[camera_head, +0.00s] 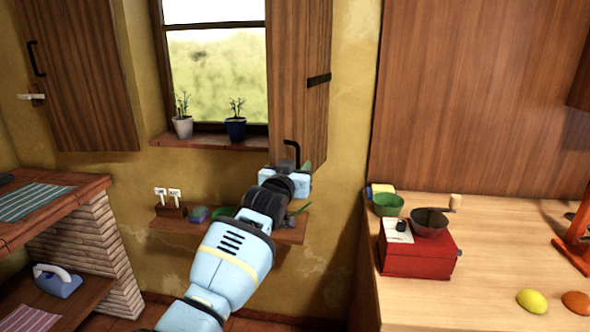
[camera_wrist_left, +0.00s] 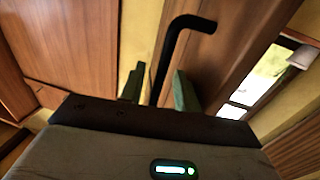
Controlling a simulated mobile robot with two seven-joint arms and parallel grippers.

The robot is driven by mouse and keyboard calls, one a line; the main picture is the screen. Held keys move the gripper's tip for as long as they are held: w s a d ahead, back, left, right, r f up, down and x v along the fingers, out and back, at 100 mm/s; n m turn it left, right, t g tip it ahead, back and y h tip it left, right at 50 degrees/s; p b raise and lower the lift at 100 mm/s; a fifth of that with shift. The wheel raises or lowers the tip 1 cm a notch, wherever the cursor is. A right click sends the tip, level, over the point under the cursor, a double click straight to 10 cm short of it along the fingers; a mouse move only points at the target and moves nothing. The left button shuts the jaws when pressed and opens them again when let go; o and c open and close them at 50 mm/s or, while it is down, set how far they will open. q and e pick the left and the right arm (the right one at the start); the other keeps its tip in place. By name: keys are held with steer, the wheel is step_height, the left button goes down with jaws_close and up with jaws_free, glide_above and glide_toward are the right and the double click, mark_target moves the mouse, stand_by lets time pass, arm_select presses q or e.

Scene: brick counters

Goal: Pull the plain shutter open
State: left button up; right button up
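The wooden shutter on the window's right side (camera_head: 300,75) stands partly swung out, covering the window's right part. It has a dark strap and a black bent handle (camera_head: 292,150) low on its face. The handle also shows in the left wrist view (camera_wrist_left: 181,32). My left gripper (camera_head: 301,168) is at this handle. In the left wrist view its green fingers stand apart, with the handle's bar between them; a gap shows, so it is open. The left shutter (camera_head: 80,75) stands open, with a black handle and a small white fitting at its edge. My right gripper is not in view.
Two potted plants (camera_head: 236,122) stand on the sill. A small shelf (camera_head: 285,233) with several items is below my left gripper. A wooden counter (camera_head: 490,270) with a red grinder (camera_head: 415,252) and bowls stands at the right. A brick counter (camera_head: 50,215) is at the left.

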arm_select(q)
steer(key=shift+s, duration=0.15)
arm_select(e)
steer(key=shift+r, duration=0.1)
